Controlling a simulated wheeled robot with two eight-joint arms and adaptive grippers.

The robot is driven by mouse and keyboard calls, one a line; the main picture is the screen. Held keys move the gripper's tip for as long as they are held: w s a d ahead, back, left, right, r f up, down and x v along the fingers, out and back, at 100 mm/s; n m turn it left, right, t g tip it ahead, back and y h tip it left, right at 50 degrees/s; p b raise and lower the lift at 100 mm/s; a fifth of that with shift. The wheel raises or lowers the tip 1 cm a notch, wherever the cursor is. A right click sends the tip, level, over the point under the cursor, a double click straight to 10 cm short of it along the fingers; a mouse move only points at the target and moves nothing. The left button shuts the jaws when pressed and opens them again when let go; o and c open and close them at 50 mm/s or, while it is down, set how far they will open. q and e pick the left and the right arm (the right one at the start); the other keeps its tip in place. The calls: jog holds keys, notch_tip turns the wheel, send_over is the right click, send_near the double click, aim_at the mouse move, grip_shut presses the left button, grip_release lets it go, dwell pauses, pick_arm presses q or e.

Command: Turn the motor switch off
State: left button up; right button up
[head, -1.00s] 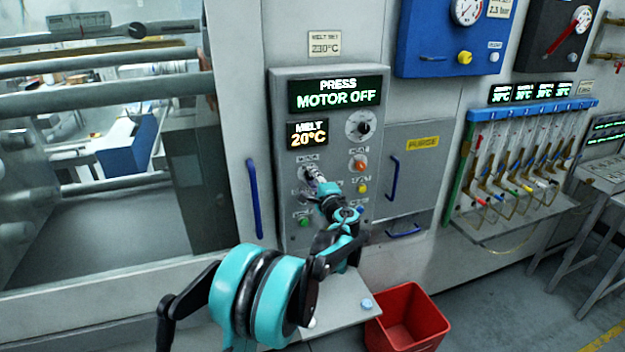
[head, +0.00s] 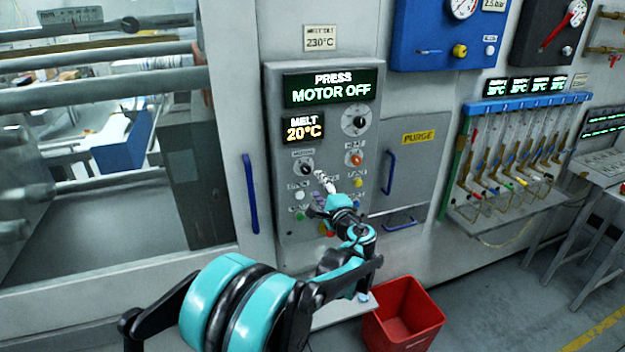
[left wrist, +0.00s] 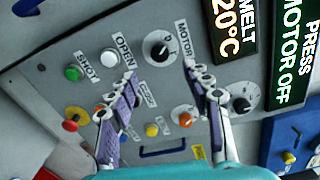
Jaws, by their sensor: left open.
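The motor switch (head: 306,169) is a round black knob on the grey control panel (head: 275,130), under the melt display. In the left wrist view the motor switch (left wrist: 159,49) sits beside its MOTOR label, beyond the gap between my fingertips. My left gripper (head: 324,184) is in front of the panel, just right of and below the switch, and does not cover it. In the left wrist view my left gripper (left wrist: 161,72) has its two fingers spread, with nothing between them. The knob's exact setting is too small to tell. The right gripper is not in view.
The display (head: 331,87) reads PRESS MOTOR OFF. Near the switch are an orange knob (left wrist: 185,119), a white button (left wrist: 109,56), a green button (left wrist: 74,73) and a red emergency button (left wrist: 70,125). A purge door (head: 415,165) is at the right; a red bin (head: 405,315) stands below.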

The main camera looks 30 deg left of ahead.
pick_arm(q)
jog(key=v, duration=0.2)
jog(key=shift+s+d, duration=0.25)
dwell(0.3)
jog(key=s+d+f+n+g+h+b, duration=0.1)
jog(key=s+d+f+n+h+b, duration=0.1)
jog(key=s+d+f, duration=0.4)
jog(key=s+d+f+n+g+h+b, duration=0.1)
jog(key=s+d+f+n+h+b, duration=0.2)
jog(key=s, duration=1.1)
jog(key=s+d+f+n+g+h+b, duration=0.2)
jog(key=s+d+f+h, duration=0.6)
jog(key=f, duration=0.5)
jog(key=s+d+n+b, duration=0.1)
jog(key=s+n, duration=0.1)
jog(key=shift+s+f+n+h, duration=0.2)
jog(key=shift+n+h, duration=0.1)
